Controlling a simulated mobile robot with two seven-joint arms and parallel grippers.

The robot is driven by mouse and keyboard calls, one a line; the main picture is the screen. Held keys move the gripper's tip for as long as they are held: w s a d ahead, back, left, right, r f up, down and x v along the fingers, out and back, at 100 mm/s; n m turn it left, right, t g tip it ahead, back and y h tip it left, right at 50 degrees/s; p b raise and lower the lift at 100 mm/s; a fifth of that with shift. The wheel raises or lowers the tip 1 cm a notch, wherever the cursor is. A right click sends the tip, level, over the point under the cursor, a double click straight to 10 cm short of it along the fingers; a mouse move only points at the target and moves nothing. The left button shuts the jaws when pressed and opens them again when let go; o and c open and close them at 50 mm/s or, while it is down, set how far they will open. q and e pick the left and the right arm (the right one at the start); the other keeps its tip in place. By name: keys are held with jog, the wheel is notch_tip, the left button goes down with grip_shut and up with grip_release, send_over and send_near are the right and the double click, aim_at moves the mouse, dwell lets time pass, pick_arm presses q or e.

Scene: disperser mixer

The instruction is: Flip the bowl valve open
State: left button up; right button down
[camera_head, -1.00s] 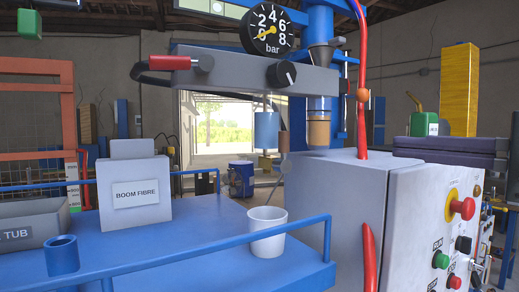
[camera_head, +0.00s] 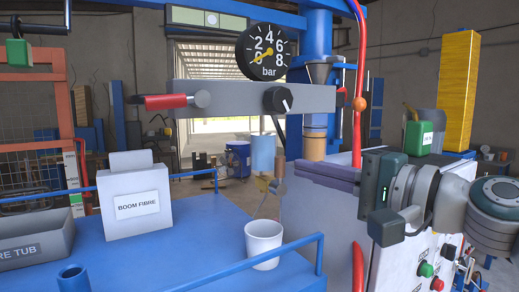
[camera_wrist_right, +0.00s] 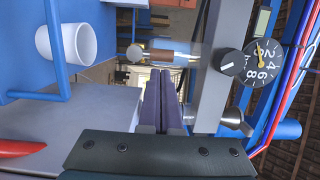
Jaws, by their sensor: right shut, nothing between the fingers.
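I cannot tell the valve's setting. A red-handled lever (camera_head: 165,102) sits at the bar's left end. My right gripper (camera_head: 300,170) reaches in from the right, its dark purple fingers pointing left, below the bar and near the bowl. In the wrist view its fingers (camera_wrist_right: 161,80) are together and empty, apart from the bowl. My left gripper is out of view.
A pressure gauge (camera_head: 266,52) and black knob (camera_head: 278,99) are on the bar. A white cup (camera_head: 264,243) stands on the blue table (camera_head: 180,255) behind a blue rail (camera_head: 300,262). A red hose (camera_head: 357,130) hangs at the right. A grey control cabinet (camera_head: 330,215) stands below my fingers.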

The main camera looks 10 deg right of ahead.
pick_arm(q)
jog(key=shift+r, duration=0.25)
pick_arm(e)
jog(key=shift+a, duration=0.35)
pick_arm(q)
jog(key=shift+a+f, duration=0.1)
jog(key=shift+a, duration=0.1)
pick_arm(e)
jog(key=shift+a+n, duration=0.1)
jog(key=shift+n, duration=0.3)
